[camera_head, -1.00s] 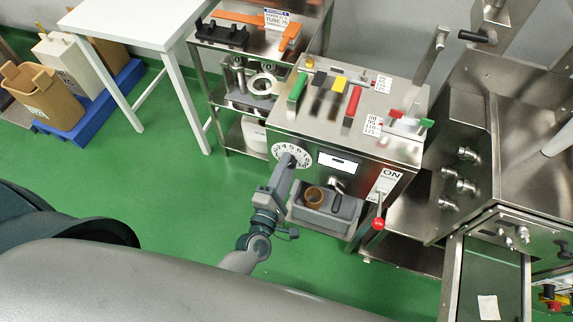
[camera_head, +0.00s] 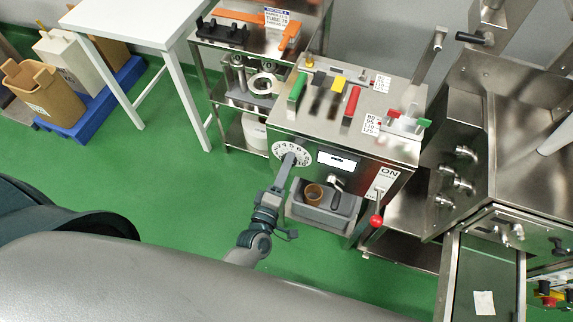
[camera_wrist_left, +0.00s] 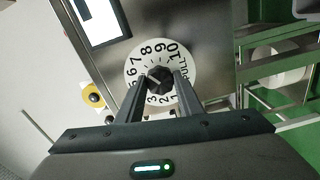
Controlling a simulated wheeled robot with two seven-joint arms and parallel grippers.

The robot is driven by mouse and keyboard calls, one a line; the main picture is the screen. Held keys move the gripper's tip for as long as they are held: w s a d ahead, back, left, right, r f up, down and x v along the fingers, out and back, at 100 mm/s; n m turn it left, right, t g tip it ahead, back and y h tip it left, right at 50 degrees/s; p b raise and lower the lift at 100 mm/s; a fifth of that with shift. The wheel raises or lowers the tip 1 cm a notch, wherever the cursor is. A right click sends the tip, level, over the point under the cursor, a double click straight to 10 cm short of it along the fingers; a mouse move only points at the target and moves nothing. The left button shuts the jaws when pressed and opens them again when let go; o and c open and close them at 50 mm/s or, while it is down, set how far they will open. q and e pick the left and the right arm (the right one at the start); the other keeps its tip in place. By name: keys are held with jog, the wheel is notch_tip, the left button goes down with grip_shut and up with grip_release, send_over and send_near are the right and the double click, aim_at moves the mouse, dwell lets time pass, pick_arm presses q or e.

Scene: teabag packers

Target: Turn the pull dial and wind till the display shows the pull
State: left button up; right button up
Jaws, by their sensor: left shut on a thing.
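The pull dial (camera_head: 303,150) is a white numbered disc on the front of the steel machine. In the left wrist view the dial (camera_wrist_left: 138,66) shows its numbers and the word PULL around a dark knob (camera_wrist_left: 158,79). My left gripper (camera_head: 288,160) is shut on the knob; its fingers (camera_wrist_left: 160,90) stand on both sides of it. The display (camera_head: 338,161) is right of the dial, a white screen with a dark mark too small to read. It also shows in the left wrist view (camera_wrist_left: 100,18), partly cut off. My right gripper is not in view.
A lever with a red ball (camera_head: 376,221) hangs below the ON plate (camera_head: 388,180). A grey bin (camera_head: 322,214) with a brown ring sits below the display. Coloured handles (camera_head: 352,101) stand on the machine top.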

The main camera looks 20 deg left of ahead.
pick_arm(q)
jog(key=o, duration=1.1)
jog(key=shift+c, duration=0.2)
jog(key=s+b, duration=0.5)
jog(key=s, duration=1.2)
jog(key=shift+s+a+b, duration=0.2)
jog(key=shift+a+b, duration=0.1)
jog(key=shift+f, duration=0.1)
